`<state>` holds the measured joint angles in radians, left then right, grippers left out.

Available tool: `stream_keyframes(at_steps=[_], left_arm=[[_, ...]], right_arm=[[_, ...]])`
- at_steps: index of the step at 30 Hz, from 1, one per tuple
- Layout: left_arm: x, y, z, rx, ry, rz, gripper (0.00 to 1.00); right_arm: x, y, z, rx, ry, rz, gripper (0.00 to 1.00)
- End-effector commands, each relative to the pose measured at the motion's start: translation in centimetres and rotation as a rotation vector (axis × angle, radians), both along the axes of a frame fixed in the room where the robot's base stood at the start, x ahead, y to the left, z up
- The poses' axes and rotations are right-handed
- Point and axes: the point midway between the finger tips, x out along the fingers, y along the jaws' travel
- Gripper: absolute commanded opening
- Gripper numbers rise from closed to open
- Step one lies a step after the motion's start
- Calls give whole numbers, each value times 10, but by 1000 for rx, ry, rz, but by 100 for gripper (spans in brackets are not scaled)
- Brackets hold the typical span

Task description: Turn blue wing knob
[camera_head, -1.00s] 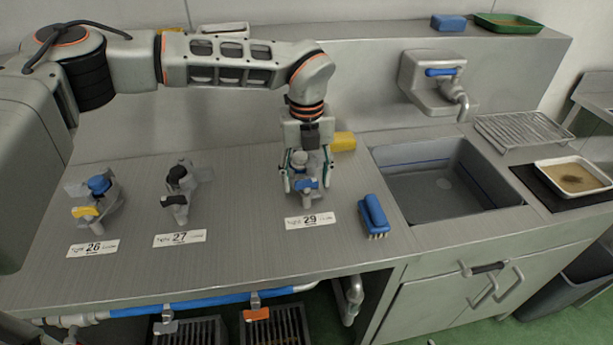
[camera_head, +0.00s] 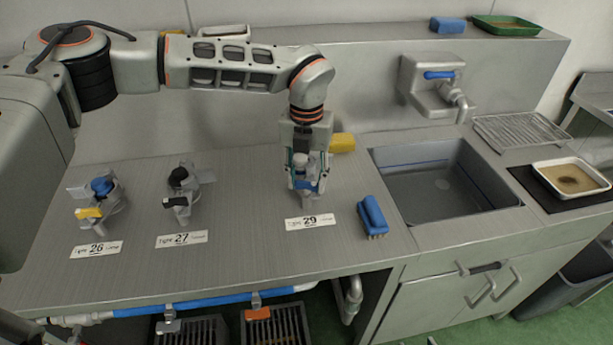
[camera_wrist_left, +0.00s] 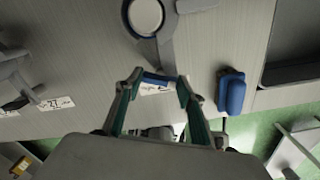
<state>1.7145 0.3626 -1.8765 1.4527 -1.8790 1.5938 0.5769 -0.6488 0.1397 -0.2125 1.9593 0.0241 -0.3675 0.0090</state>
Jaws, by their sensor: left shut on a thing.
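The blue wing knob (camera_head: 311,185) is on the metal tap fitting with a pale round top (camera_head: 300,160), behind the label 29 (camera_head: 310,222). My left gripper (camera_head: 306,182) reaches down from above and is shut on this knob, hiding much of it. In the left wrist view, a strip of the blue knob (camera_wrist_left: 156,77) shows between the fingertips (camera_wrist_left: 160,83). The pale round top (camera_wrist_left: 146,17) shows above them there. My right gripper is not in view.
To the left stand a fitting with a yellow wing (camera_head: 88,213) at label 26 and one with a black wing (camera_head: 175,202) at label 27. A blue brush (camera_head: 373,215) lies right of the gripper, before the sink (camera_head: 440,185). A yellow block (camera_head: 343,143) lies behind.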

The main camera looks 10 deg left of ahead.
Motion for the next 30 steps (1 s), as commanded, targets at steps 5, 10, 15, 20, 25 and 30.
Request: stream_keyframes(at_steps=[5,10,15,20,25,30], left_arm=[[0,0,2,0,-1,-168,17],[1,0,2,0,-1,-329,17],[1,0,2,0,-1,-490,17],[1,0,3,0,-3,-643,17],[1,0,3,0,-2,-803,17],[1,0,3,-2,-1,-965,17]], right_arm=[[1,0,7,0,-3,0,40],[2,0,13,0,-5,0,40],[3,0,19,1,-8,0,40],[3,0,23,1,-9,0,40],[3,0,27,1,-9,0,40],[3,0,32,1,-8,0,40]])
